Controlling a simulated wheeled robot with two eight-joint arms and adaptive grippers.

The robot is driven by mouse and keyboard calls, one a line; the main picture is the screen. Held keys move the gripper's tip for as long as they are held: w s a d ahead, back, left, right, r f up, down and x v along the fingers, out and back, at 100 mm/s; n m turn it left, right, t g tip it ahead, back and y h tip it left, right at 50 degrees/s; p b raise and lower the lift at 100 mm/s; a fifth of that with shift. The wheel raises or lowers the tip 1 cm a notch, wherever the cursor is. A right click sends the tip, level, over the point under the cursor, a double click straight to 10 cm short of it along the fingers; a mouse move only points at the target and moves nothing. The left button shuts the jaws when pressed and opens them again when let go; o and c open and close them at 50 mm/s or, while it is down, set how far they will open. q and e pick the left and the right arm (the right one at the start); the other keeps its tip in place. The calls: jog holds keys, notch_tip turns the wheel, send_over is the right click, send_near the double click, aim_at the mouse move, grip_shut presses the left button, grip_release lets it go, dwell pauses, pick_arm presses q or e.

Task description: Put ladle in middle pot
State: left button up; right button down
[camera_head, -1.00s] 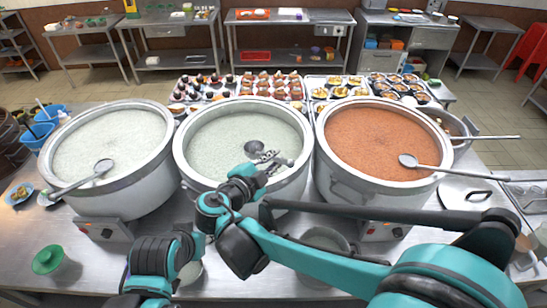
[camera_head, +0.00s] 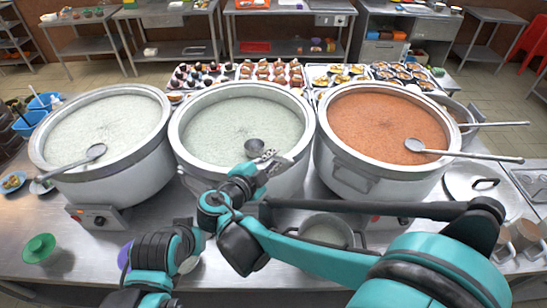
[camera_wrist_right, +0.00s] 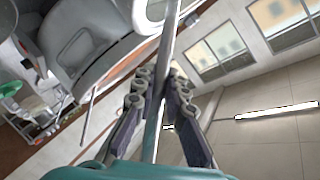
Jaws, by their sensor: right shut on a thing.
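The ladle (camera_head: 255,147) is metal, with its bowl over the near part of the white congee in the middle pot (camera_head: 178,140). I cannot tell whether the bowl touches the congee. My right gripper (camera_head: 266,164) is at the pot's near rim, shut on the ladle's handle. In the right wrist view the handle (camera_wrist_right: 168,45) runs between the two fingers (camera_wrist_right: 160,88). My left arm shows at the lower left of the head view, but its gripper does not.
A left pot (camera_head: 140,181) of white congee and a right pot (camera_head: 386,185) of orange congee flank the middle one, each with a ladle across its rim. Food trays (camera_head: 307,98) stand behind. A small pot (camera_head: 325,230) stands in front, partly behind my right arm.

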jog(key=shift+f+b, duration=0.3)
jog(key=shift+b, duration=0.05)
dwell(0.5)
jog(key=c, duration=1.5)
grip_release()
jog(key=shift+r, duration=0.1)
notch_tip(320, 180, up, 10)
jog(key=shift+f, duration=0.1)
jog(key=shift+s, duration=0.1)
